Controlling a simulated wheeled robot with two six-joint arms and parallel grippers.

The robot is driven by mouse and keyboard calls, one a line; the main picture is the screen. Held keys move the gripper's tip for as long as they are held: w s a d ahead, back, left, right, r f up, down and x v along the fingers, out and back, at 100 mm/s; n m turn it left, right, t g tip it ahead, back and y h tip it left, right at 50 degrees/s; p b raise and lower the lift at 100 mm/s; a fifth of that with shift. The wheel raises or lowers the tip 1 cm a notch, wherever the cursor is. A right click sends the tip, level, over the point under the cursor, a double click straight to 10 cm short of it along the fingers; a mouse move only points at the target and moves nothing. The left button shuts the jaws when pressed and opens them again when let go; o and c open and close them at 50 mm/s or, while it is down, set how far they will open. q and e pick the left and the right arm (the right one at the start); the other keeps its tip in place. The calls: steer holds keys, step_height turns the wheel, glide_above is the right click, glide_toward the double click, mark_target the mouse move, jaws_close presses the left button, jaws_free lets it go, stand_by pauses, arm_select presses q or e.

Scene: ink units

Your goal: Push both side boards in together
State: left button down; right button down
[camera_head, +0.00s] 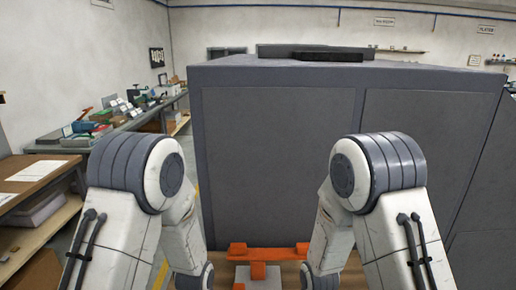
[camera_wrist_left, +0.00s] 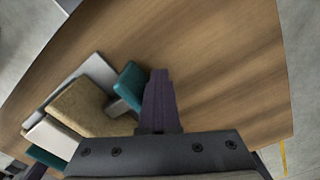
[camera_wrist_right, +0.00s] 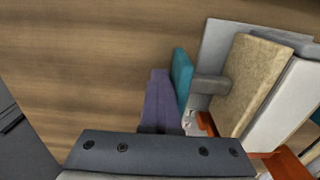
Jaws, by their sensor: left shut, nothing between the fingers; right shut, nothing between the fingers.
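In the left wrist view a teal side board (camera_wrist_left: 131,80) stands on a short grey stem, with a tan block (camera_wrist_left: 92,108) beyond it on a light grey base. My left gripper (camera_wrist_left: 157,72) is shut and empty, close beside the teal board's outer face. In the right wrist view the other teal side board (camera_wrist_right: 181,76) sits on a grey stem (camera_wrist_right: 210,84) beside the tan block (camera_wrist_right: 252,80). My right gripper (camera_wrist_right: 159,72) is shut and empty, close against that board's outer side; I cannot tell if either touches. In the head view both grippers are hidden.
An orange frame (camera_head: 262,254) stands on the wooden table between my arms. A large dark grey cabinet (camera_head: 280,160) fills the space behind. Bare wooden tabletop (camera_wrist_left: 215,70) lies outside the left board, and more (camera_wrist_right: 80,60) outside the right. Side benches stand left.

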arm_select(q)
steer(key=shift+a+r, duration=0.35)
steer(key=shift+a, duration=0.5)
steer(key=shift+a+r, duration=0.3)
steer(key=shift+a, duration=0.5)
steer(key=shift+a+r, duration=0.35)
steer(key=shift+a, duration=0.5)
arm_select(e)
steer(key=shift+d+r, duration=0.35)
steer(key=shift+d, duration=0.5)
steer(key=shift+d+r, duration=0.3)
steer(key=shift+d, duration=0.5)
steer(key=shift+d+r, duration=0.35)
steer(key=shift+d, duration=0.5)
arm_select(q)
steer(key=shift+r, duration=0.1)
arm_select(e)
steer(key=shift+r, duration=0.1)
